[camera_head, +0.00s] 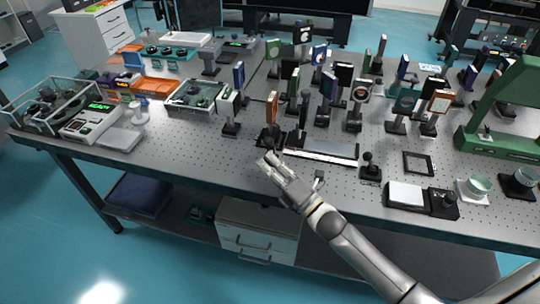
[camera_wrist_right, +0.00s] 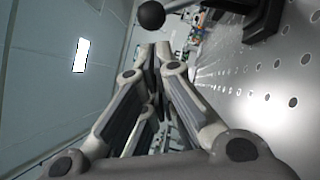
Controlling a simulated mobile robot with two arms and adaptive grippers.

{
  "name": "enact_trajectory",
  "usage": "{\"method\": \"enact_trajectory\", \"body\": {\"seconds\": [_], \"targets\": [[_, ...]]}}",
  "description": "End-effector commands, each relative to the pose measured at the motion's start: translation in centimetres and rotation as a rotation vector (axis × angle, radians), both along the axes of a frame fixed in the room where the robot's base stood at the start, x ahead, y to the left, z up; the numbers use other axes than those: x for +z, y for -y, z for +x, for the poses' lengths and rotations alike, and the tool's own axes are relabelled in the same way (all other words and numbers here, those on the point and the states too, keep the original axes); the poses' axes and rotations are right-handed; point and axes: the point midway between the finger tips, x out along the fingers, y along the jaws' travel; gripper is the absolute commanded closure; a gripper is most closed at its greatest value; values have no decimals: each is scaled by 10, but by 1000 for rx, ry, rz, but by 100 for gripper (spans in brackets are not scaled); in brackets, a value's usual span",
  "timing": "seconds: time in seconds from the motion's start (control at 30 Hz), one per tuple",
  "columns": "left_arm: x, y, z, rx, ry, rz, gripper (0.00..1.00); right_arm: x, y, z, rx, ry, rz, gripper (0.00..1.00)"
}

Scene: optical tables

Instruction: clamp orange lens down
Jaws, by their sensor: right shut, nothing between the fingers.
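An orange-framed lens (camera_head: 271,107) stands upright on a black post and base near the front edge of the optical table. My right gripper (camera_head: 268,161) is shut and empty at the table's front edge, just in front of that base. The wrist view shows the closed fingers (camera_wrist_right: 155,55) pointing toward a black ball knob (camera_wrist_right: 151,14), with a small gap between them. A black base part (camera_wrist_right: 264,20) lies to the right of the knob. Whether the knob belongs to the orange lens's base is not certain. My left gripper is out of view.
A long pale rail (camera_head: 322,149) lies right of the orange lens. Several upright optics crowd the table behind it. A small black joystick-like post (camera_head: 370,166) and a black square frame (camera_head: 418,164) stand to the right. Bare perforated tabletop (camera_head: 190,140) is free on the left.

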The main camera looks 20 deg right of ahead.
Motion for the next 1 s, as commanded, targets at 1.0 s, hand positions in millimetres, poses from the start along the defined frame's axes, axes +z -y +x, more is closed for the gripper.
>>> {"method": "enact_trajectory", "body": {"seconds": [1.0], "targets": [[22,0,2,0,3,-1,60,12,6,13,0,-63,42,100]]}}
